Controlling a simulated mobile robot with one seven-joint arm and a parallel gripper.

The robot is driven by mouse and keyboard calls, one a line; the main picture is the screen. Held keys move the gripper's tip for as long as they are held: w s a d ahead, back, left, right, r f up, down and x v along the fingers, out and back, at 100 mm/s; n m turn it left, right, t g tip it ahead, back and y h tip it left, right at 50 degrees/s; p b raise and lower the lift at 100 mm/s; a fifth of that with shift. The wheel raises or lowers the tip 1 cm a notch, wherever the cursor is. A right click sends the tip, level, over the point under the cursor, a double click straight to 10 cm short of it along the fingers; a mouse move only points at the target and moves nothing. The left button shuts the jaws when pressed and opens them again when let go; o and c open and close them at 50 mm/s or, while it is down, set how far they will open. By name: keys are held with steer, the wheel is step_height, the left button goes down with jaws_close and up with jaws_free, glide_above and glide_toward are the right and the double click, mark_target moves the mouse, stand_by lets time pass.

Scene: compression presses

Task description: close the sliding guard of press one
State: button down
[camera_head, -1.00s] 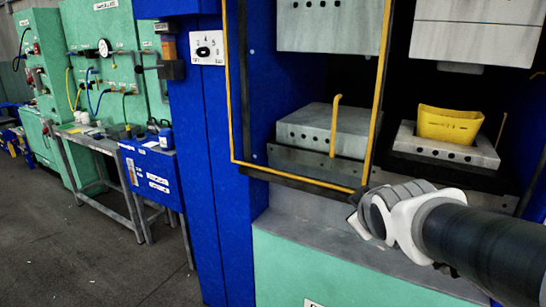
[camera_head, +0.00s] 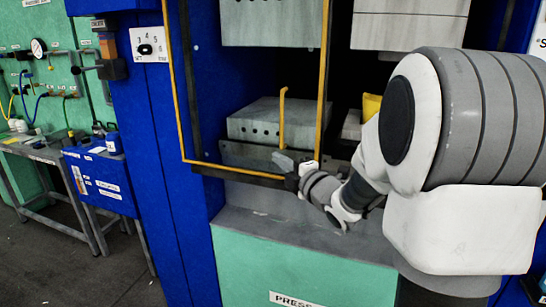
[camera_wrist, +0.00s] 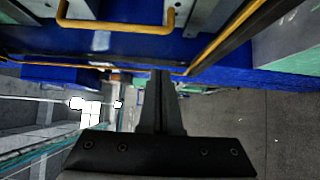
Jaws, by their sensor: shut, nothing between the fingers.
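The sliding guard of press one is a yellow-edged frame (camera_head: 180,110) across the left part of the press opening. Its right upright stands in front of the opening, so the right part is uncovered. A yellow hooked bar (camera_head: 283,118) shows inside the frame; a yellow U-shaped bar (camera_wrist: 115,27) shows at the top of the wrist view. My gripper (camera_head: 284,161) is at the lower right corner of the frame, shut and empty. I cannot tell whether it touches the guard. In the wrist view its dark fingers (camera_wrist: 161,85) are together, close below a yellow edge (camera_wrist: 228,35).
The press has a blue column (camera_head: 150,180) and a green lower front (camera_head: 300,270) with a grey ledge. A yellow part (camera_head: 371,106) lies inside, mostly hidden by my arm. A grey bench (camera_head: 45,153) and blue box (camera_head: 100,180) stand left. The floor there is clear.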

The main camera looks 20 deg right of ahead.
mark_target(274, 149)
steer(key=p+x, duration=0.1)
steer(key=x, duration=0.8)
steer(key=shift+s+d+p, duration=0.35)
steer(key=shift+s+d, duration=0.2)
steer(key=shift+d, duration=0.4)
steer(key=shift+s+d+p, duration=0.3)
steer(key=shift+s+d, duration=0.25)
steer(key=shift+d, duration=0.4)
